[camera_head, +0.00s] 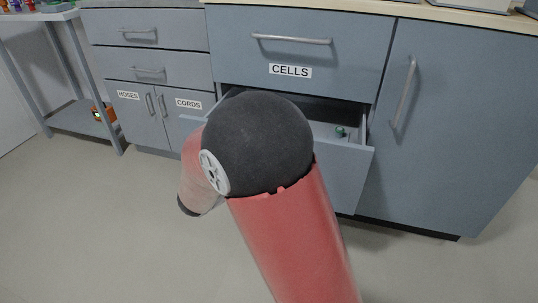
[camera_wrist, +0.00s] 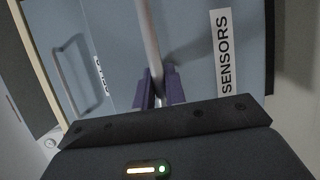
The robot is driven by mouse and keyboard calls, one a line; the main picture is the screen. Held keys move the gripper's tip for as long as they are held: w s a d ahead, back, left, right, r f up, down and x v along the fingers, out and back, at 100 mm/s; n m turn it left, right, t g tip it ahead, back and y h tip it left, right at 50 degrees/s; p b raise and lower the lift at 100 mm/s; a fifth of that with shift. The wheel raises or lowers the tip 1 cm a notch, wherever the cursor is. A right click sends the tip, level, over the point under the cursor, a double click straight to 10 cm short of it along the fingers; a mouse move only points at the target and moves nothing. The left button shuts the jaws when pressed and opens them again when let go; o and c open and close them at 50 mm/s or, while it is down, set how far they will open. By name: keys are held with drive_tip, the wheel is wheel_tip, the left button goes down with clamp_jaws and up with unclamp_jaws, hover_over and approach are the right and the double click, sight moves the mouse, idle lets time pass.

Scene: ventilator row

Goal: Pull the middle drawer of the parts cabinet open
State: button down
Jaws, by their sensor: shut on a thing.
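In the head view a grey-blue drawer stands partly open below the closed drawer marked CELLS (camera_head: 290,71). Its front (camera_head: 347,178) juts out from the cabinet, and its inside shows with a small green item (camera_head: 340,131) in it. My arm covers much of this front and its handle. In the wrist view my gripper (camera_wrist: 160,92) has its two purple fingers shut on a grey bar handle (camera_wrist: 149,35). The handle is on a drawer front beside a label reading SENSORS (camera_wrist: 224,55). My gripper is hidden behind my arm in the head view.
A closed door with a long handle (camera_head: 403,92) is at the right. Cupboards marked HOSES (camera_head: 128,95) and CORDS (camera_head: 188,103) are at the left. The floor (camera_head: 110,225) in front is clear.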

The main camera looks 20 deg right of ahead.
drive_tip(key=shift+s+a+b, duration=0.2)
drive_tip(key=shift+s+a, duration=0.35)
drive_tip(key=shift+s, duration=0.3)
drive_tip(key=shift+s+a+b, duration=0.2)
drive_tip(key=shift+s+a, duration=0.35)
drive_tip(key=shift+s, duration=0.25)
drive_tip(key=c, duration=1.5)
unclamp_jaws()
drive_tip(key=shift+o, duration=0.2)
drive_tip(key=shift+a, duration=0.1)
drive_tip(key=v, duration=0.7)
drive_tip(key=shift+s+a, duration=0.25)
